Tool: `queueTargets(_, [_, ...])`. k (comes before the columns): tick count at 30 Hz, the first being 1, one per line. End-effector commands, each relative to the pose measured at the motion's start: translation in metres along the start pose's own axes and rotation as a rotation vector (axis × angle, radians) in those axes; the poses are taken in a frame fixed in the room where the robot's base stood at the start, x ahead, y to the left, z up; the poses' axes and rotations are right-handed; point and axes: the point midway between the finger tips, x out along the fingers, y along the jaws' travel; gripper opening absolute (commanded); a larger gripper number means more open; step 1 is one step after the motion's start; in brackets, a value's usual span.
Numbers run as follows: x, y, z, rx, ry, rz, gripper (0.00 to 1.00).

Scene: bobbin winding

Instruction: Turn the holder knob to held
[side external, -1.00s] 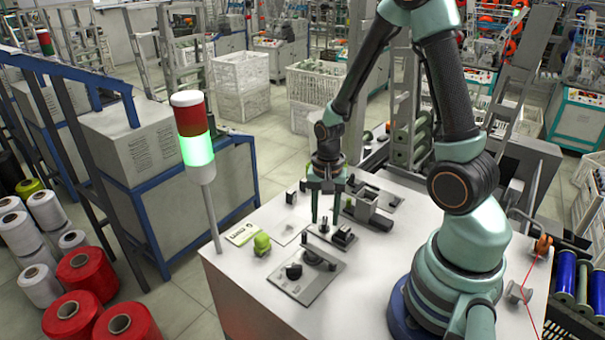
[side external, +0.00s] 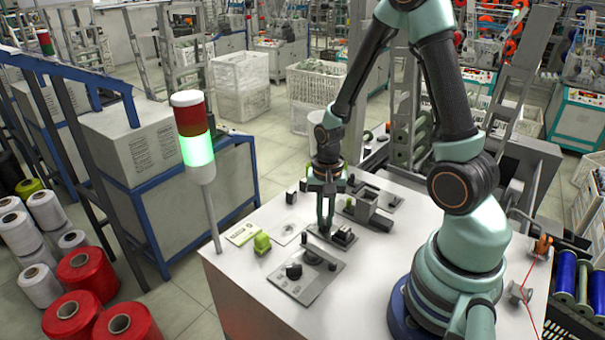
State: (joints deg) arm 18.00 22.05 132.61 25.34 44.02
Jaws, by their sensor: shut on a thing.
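My gripper (side external: 325,228) points straight down over the middle of the white table. Its fingers are close together and shut on the small upright holder knob. The knob stands on a small dark plate (side external: 318,237) and is mostly hidden between the fingertips. I cannot tell which way it is turned. A black block (side external: 343,236) sits on the same plate, just right of the fingertips.
On the table (side external: 235,275) are a grey plate (side external: 318,283) with a black knob (side external: 294,271) in front, a lime-green piece (side external: 262,243), a label card (side external: 242,234) and a metal fixture (side external: 366,208) behind. A signal tower (side external: 197,150) glows green at left.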

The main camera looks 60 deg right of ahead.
Motion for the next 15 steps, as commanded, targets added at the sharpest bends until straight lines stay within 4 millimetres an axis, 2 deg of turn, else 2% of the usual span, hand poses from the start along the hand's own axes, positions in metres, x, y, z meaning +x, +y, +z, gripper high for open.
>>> queueTargets(15, [-0.0006,-0.0006,0.0002,-0.408,0.0,0.0,0.0])
